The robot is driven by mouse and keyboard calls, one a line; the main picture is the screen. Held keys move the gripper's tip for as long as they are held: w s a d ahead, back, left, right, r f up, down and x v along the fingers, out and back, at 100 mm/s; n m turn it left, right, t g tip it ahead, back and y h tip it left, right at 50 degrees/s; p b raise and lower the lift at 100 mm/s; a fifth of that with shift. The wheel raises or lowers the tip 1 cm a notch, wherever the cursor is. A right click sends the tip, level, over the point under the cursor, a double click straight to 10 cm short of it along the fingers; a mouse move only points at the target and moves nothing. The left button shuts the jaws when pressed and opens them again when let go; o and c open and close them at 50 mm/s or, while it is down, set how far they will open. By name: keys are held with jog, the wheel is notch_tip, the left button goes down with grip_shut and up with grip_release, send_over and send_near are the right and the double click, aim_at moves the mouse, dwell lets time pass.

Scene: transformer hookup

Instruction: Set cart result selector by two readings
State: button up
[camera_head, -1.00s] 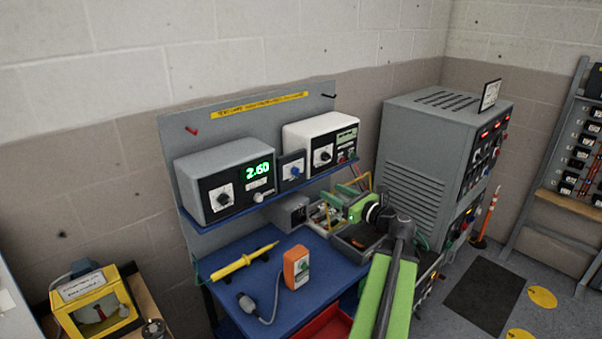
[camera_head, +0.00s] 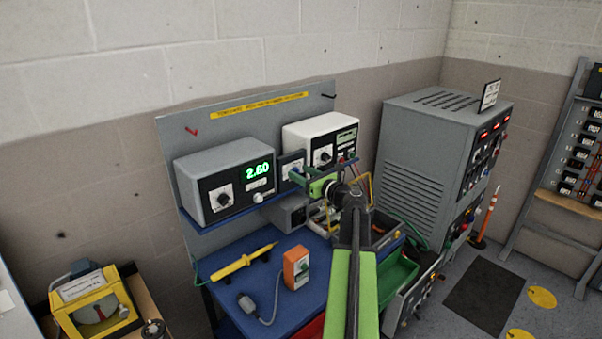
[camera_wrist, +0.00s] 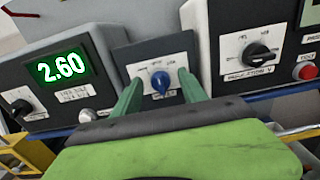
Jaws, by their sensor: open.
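The small dark selector box with a blue knob (camera_wrist: 160,83) sits between two instruments on the cart's upper shelf. My gripper (camera_wrist: 158,84) is open, its two green fingers on either side of the blue knob in the wrist view; I cannot tell whether they touch it. In the head view my gripper (camera_head: 302,176) is at the selector box (camera_head: 291,163) and hides part of it. The grey meter (camera_head: 225,180) at left shows 2.60 in green digits, also in the wrist view (camera_wrist: 62,66). The white instrument (camera_head: 318,140) at right has a black knob (camera_wrist: 258,53) and a small display.
A blue table (camera_head: 225,268) below holds a yellow probe (camera_head: 243,261) and an orange handheld box (camera_head: 297,268). A large grey cabinet (camera_head: 412,150) stands at right. A yellow-framed gauge (camera_head: 95,305) is at lower left.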

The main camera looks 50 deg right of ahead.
jog(key=shift+w, duration=0.45)
grip_shut()
jog(key=shift+s+d, duration=0.1)
jog(key=shift+d, duration=0.1)
jog(key=shift+a, duration=0.15)
